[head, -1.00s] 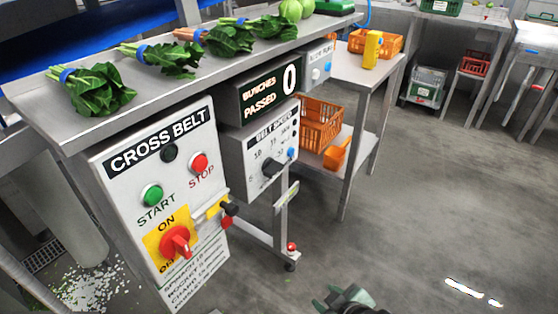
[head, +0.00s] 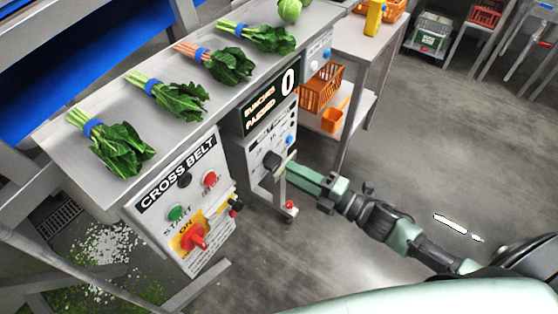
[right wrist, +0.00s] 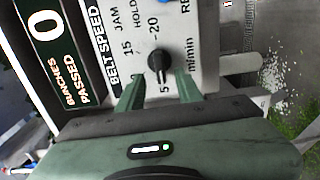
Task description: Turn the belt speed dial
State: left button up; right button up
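The belt speed dial is a black knob (head: 272,160) on a white panel (head: 255,150) under the bunch counter. In the right wrist view the knob (right wrist: 158,62) sits among printed numbers, with "BELT SPEED" lettering beside it. My right gripper (head: 292,171) reaches in from the right with its fingertips close to the knob. In the right wrist view its two green fingers (right wrist: 159,82) are apart, one on each side of the knob, with a gap to it. I cannot tell whether the tips reach past the knob's face. My left gripper is out of view.
The CROSS BELT panel (head: 190,205) has a green start button (head: 176,213), a red stop button (head: 210,179) and a red switch (head: 194,237). Bunches of greens (head: 180,95) lie on the steel ledge above. Orange crates (head: 322,88) stand at right. Floor right is open.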

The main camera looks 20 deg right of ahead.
aim_at(277, 165)
jog(key=x, duration=0.5)
jog(key=shift+w+a, duration=0.1)
grip_shut()
